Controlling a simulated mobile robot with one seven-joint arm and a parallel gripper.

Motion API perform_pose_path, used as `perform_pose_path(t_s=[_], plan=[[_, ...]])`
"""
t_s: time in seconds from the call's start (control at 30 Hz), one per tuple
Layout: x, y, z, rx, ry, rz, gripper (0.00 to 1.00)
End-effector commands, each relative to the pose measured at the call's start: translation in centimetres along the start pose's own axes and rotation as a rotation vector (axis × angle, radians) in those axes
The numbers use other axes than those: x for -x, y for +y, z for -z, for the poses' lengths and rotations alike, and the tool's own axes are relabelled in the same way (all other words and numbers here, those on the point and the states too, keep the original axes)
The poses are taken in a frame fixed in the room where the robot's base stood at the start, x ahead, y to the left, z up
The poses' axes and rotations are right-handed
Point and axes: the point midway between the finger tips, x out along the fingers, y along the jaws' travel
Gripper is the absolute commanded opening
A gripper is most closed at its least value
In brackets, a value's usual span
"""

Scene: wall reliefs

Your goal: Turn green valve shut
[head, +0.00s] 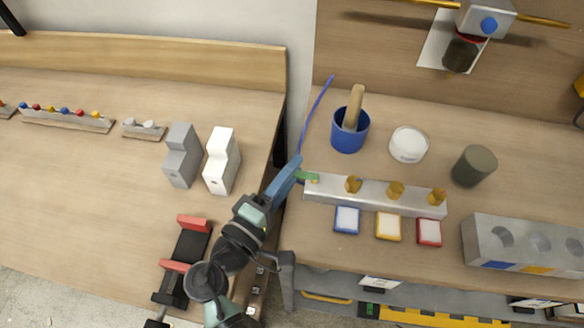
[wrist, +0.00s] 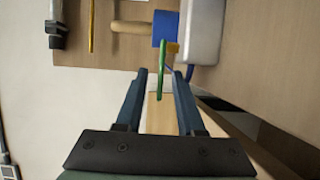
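The green valve (head: 308,177) is at the left end of a silver bar (head: 375,195) on the right-hand table. Its thin green lever also shows in the wrist view (wrist: 162,72), pointing toward my gripper. My gripper (head: 296,166) is at the bar's left end beside the lever. In the wrist view my gripper (wrist: 160,72) is open, its blue fingers on either side of the lever with gaps showing. I see no contact. In the head view the fingers hide part of the lever's outer end.
Brass valves (head: 396,190) sit further right on the bar, with blue, yellow and red squares below. A blue cup (head: 350,130) with a wooden stick stands behind the bar. White (head: 222,160) and grey (head: 182,155) blocks stand on the left table, across a gap.

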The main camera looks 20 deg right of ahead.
Motion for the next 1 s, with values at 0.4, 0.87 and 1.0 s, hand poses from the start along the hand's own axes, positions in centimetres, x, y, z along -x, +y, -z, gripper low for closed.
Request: perform_pose_path(t_s=[0.4, 0.87, 1.0], plan=[[-0.3, -0.02, -0.04, 0.0, -0.001, 0.0, 0.2], [-0.26, -0.02, -0.04, 0.0, 0.0, 0.0, 0.0], [-0.18, -0.04, -0.11, 0.001, 0.017, 0.001, 0.0]])
